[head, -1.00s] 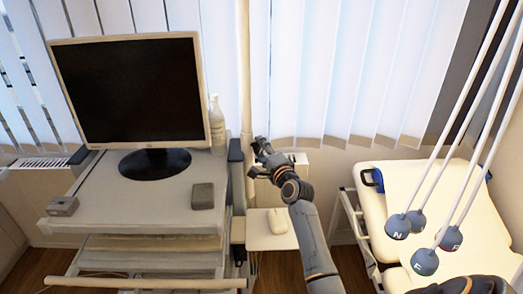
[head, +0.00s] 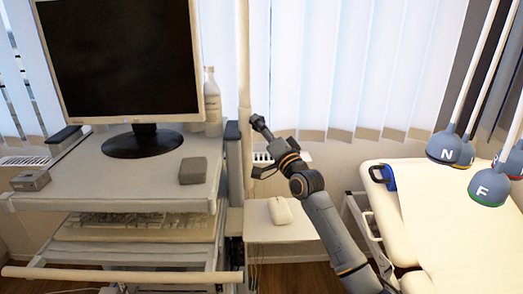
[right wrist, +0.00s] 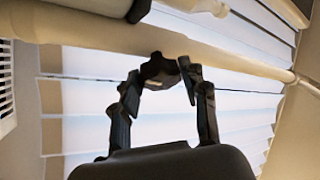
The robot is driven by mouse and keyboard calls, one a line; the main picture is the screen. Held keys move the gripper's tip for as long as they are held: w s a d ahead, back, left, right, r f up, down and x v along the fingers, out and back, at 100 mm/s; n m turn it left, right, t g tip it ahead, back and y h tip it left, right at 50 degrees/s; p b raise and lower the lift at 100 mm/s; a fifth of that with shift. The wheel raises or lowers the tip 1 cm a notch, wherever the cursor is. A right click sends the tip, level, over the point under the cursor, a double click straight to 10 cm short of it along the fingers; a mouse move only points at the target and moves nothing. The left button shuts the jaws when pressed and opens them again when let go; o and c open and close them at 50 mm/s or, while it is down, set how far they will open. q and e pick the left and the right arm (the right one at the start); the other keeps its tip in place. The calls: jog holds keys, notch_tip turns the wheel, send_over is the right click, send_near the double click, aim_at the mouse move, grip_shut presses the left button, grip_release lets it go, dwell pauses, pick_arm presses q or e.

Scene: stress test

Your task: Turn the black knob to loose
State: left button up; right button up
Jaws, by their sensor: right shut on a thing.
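The black knob (right wrist: 158,72) has a lobed edge and sits on the side of a pale upright pole (head: 246,82). In the right wrist view the pole (right wrist: 100,35) crosses the top of the picture. My right gripper (right wrist: 160,84) is shut on the knob, one finger on each side of it. In the head view my right gripper (head: 260,144) is beside the pole, right of the monitor. There I cannot clearly separate the knob from the dark fingers. My left gripper is not in view.
A cart (head: 95,185) with a monitor (head: 125,60), a bottle (head: 212,105) and a small grey box (head: 192,171) stands left. A white mouse (head: 280,211) lies on a low shelf below my right gripper. A padded couch (head: 440,240) and hanging blue weights (head: 489,187) are at right.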

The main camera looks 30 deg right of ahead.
pick_arm(q)
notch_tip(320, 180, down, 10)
jog(key=b, duration=0.7)
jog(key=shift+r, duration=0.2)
pick_arm(e)
jog(key=shift+w+d+f+n+t+y, duration=0.15)
jog(key=shift+n+y, duration=1.5)
jog(key=shift+n, duration=0.95)
jog(key=shift+s+d+r+n+t+y, duration=0.1)
jog(key=shift+n+y, duration=1.5)
jog(key=shift+n, duration=1)
jog(key=shift+w+d+f+n+t+y, duration=0.15)
jog(key=shift+n+y, duration=1.5)
jog(key=shift+n, duration=0.95)
jog(key=shift+s+a, duration=0.1)
jog(key=o, duration=1.1)
jog(key=shift+o, duration=0.2)
